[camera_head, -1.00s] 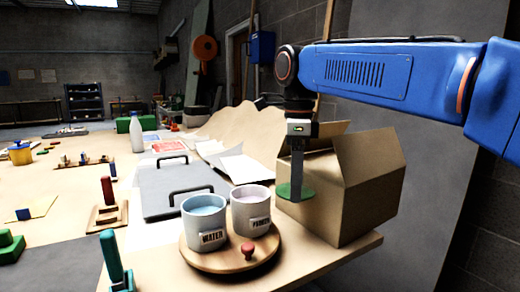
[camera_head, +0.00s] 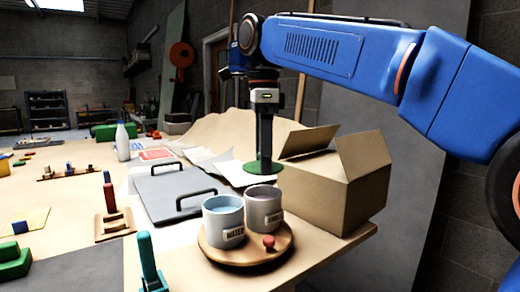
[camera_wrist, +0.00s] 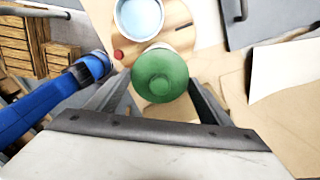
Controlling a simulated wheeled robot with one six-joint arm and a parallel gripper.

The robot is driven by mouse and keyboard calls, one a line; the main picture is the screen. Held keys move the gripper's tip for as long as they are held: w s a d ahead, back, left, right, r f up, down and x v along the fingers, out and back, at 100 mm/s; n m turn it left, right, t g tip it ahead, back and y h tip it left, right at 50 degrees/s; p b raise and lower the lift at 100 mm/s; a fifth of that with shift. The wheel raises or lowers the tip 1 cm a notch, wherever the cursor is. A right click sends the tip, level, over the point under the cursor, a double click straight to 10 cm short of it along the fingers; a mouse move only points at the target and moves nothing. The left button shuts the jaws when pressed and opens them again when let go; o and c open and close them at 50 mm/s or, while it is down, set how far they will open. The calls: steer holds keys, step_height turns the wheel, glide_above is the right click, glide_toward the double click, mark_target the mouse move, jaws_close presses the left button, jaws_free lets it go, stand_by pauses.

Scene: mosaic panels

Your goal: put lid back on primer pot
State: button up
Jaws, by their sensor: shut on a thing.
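My gripper (camera_head: 264,150) points down and is shut on the green lid (camera_head: 264,168), a flat round disc held level. In the head view the lid shows just above the rim of the primer pot (camera_head: 264,208), apart from it. The primer pot is a light, open mug whose label is partly readable. The water pot (camera_head: 223,218), labelled WATER and holding pale blue liquid, stands to its left. In the wrist view the lid (camera_wrist: 160,76) hides most of the primer pot, and the water pot (camera_wrist: 139,17) shows beyond it.
Both pots stand on a round wooden tray (camera_head: 240,259) with a small red knob (camera_head: 268,243) at its front. An open cardboard box (camera_head: 330,195) is close on the right. A grey panel with black handles (camera_head: 170,190) lies behind left. The table edge is near in front.

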steer(key=shift+f, duration=2.35)
steer(key=shift+f, duration=0.2)
stand_by(0.5)
steer(key=o, duration=1.1)
steer(key=shift+o, duration=0.6)
steer(key=shift+r, duration=0.1)
steer(key=shift+r, duration=3.4)
steer(key=shift+c, duration=0.6)
jaws_close()
